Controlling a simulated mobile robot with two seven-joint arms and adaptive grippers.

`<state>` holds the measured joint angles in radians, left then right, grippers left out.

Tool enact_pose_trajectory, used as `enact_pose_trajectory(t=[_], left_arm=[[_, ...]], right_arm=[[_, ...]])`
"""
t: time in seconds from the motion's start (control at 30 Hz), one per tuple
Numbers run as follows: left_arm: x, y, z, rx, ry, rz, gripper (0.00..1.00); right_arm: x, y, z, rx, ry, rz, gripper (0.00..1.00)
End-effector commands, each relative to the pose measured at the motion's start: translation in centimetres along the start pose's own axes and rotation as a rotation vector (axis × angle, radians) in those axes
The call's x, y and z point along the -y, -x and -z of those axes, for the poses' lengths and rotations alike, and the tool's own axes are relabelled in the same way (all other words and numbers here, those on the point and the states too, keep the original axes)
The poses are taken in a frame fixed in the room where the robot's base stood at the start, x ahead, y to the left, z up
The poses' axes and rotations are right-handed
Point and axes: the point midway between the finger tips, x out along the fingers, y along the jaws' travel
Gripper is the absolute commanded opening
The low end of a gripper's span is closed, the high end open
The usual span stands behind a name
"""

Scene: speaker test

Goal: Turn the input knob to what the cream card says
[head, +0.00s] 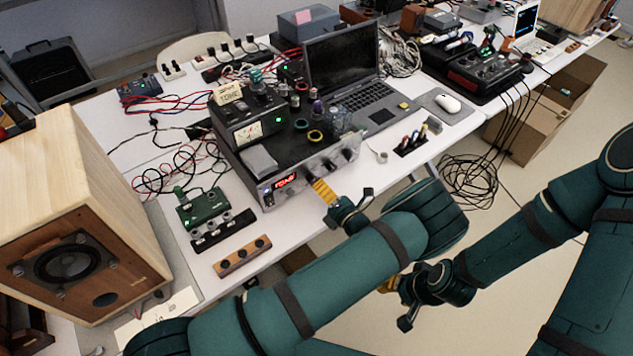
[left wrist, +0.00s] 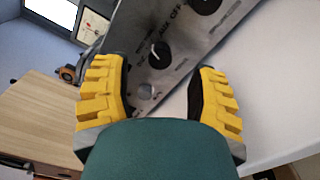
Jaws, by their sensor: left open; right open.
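The cream card (head: 228,94) stands on the meter box on top of the amplifier and appears to read "INPUT TONE". The amplifier's silver front panel (head: 312,172) has a lit red display (head: 287,180) and dark knobs to its right. In the left wrist view a black knob (left wrist: 160,55) with a white pointer line has the words AUX and OFF near it. My left gripper (head: 324,189) is in front of the panel. Its yellow fingers (left wrist: 158,72) are open, with the knob beyond the gap between them. My right gripper (head: 391,285) is open and empty, off the table's front edge.
A wooden speaker (head: 130,200) stands at the left. A green pedal (head: 202,210) and a wooden strip with knobs (head: 242,257) lie left of the amplifier. A laptop (head: 345,70) and a mouse (head: 447,103) are behind and right. Cables hang over the front edge.

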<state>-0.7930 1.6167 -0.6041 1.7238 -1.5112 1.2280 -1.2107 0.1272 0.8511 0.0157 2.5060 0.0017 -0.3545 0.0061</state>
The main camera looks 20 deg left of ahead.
Motion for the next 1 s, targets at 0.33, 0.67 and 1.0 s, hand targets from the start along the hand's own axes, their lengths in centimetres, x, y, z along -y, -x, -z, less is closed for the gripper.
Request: enact_pose_trajectory(t=[0.33,0.67,1.0], left_arm=[[-0.1,3.4,-0.1,0.001,0.001,-0.002,0.58],[-0.1,3.4,-0.1,0.001,0.000,-0.001,0.58],[0.0,3.4,-0.1,0.001,0.000,-0.001,0.58]], right_arm=[[0.0,0.0,0.0,0.000,0.000,0.000,0.47],[0.0,0.0,0.0,0.000,0.000,0.000,0.47],[0.0,0.0,0.0,0.000,0.000,0.000,0.47]])
